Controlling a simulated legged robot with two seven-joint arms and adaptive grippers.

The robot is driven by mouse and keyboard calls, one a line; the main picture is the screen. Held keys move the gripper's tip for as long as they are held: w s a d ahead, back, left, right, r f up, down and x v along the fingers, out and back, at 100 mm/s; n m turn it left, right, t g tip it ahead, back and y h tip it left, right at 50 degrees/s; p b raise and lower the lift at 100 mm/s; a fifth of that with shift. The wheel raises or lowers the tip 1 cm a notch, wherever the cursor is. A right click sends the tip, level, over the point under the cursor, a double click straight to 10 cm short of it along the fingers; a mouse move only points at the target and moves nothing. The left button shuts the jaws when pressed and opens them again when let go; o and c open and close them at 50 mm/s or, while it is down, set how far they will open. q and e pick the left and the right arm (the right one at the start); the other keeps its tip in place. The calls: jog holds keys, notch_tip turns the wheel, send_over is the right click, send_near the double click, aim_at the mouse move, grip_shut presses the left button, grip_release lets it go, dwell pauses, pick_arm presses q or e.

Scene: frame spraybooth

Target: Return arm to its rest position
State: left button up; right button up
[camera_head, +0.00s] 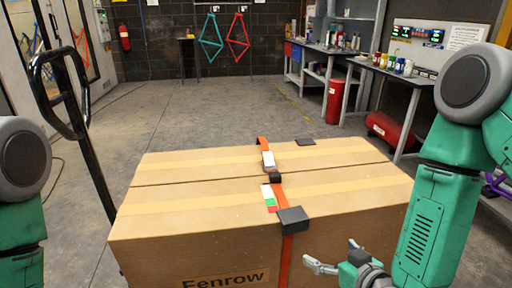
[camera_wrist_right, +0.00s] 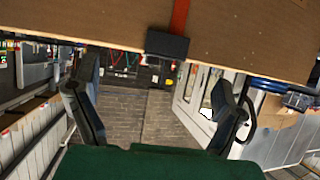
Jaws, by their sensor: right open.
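My right arm comes in from the right in the head view. Its right gripper (camera_head: 333,256) is low in front of the large cardboard box (camera_head: 190,230), near the box's front face and right of the orange strap. The two fingers are spread with nothing between them. In the right wrist view the open right gripper (camera_wrist_right: 158,105) shows a finger at each side, and the cardboard box (camera_wrist_right: 250,35) lies beyond at the top. Of my left arm only a part at the left edge shows; its gripper is out of view.
An orange strap (camera_head: 284,250) with a buckle and dark edge protectors (camera_head: 293,220) crosses the box. A black handle frame (camera_head: 92,165) stands left of the box. A workbench (camera_head: 400,78), a red bin (camera_head: 334,101) and a red tank (camera_head: 388,130) are at the back right. Open floor lies behind the box.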

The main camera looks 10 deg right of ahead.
jog(key=s+d+f+g+h, duration=0.1)
jog(key=s+f+g, duration=0.3)
jog(key=s, duration=0.4)
jog(key=s+d+f+m+g+h, duration=0.1)
jog(key=s+d+f+g, duration=0.1)
jog(key=s+f+g, duration=0.2)
jog(key=s+d+f+g+h, duration=0.1)
jog(key=s+d+f+g, duration=0.1)
jog(key=s+f+g, duration=0.2)
jog(key=s+f, duration=0.3)
jog(key=s, duration=0.5)
jog(key=shift+s+m, duration=0.3)
jog(key=shift+s, duration=0.1)
jog(key=shift+w+d+f, duration=0.1)
jog(key=shift+w+d, duration=0.05)
jog(key=shift+d, duration=0.1)
jog(key=shift+a, duration=0.15)
